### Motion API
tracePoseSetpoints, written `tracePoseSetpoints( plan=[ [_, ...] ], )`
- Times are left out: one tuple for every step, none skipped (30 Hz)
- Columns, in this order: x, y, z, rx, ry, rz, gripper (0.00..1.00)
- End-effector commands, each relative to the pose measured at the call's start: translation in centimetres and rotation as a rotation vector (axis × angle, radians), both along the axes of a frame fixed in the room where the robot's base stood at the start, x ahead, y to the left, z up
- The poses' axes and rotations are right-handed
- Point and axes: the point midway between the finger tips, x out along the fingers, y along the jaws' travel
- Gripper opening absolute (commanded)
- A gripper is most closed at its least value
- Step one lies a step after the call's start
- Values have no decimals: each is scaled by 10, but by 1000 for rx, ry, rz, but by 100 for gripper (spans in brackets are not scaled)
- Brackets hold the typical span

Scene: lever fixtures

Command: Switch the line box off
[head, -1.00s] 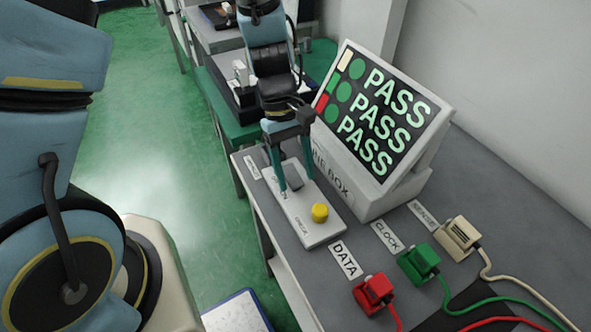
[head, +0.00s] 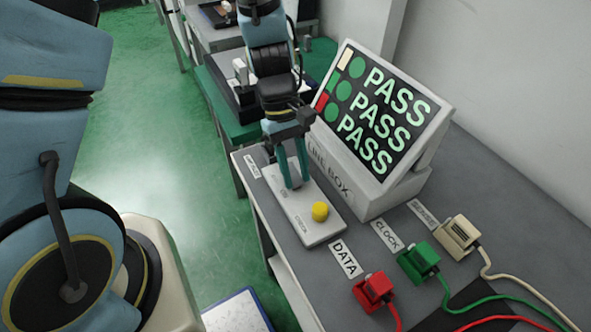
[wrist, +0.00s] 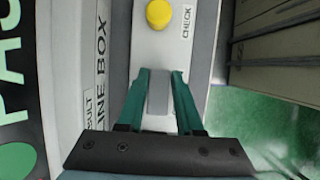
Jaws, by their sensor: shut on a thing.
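The line box (head: 377,198) is a pale housing on the grey bench. Its tilted screen (head: 375,115) reads PASS on three lines. In front of it lies a white switch plate (head: 318,230) with a yellow knob (head: 320,211) at its near end. My gripper (head: 295,183) reaches down over the plate's far part. In the wrist view, my gripper's green fingers (wrist: 161,95) are shut on a grey lever (wrist: 160,92), one finger on each side. The yellow knob (wrist: 159,14) is beyond the fingertips, beside a CHECK label. The lever's base is partly hidden by the gripper.
Red (head: 373,290), green (head: 419,261) and beige (head: 458,235) plugs with cables sit on the near part of the bench, by DATA, CLOCK and a third label. The screen housing stands close to the right of my gripper. Green floor lies open to the left.

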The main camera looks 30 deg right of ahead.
Motion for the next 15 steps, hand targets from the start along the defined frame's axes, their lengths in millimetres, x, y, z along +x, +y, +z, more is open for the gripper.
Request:
tracePoseSetpoints(
  plan=[
    [0, 0, 0, 0, 0, 0, 0],
    [0, 0, 0, 0, 0, 0, 0],
    [0, 0, 0, 0, 0, 0, 0],
    [0, 0, 0, 0, 1, 1, 0],
    [1, 0, 0, 1, 5, 1, 0],
    [1, 0, 0, 2, 13, 2, 0],
    [2, 0, 0, 3, 24, 3, 0],
    [2, 0, 0, 4, 39, 4, 0],
    [3, 0, 0, 5, 63, 4, 0],
    [4, 0, 1, 6, 85, 5, 0],
    [5, 0, 1, 8, 110, 6, 0],
    [6, 0, 2, 10, 148, 7, 0],
    [8, 0, 2, 11, 177, 7, 0],
    [8, 0, 2, 13, 208, 7, 0],
    [9, 0, 3, 15, 249, 7, 0]
  ],
)
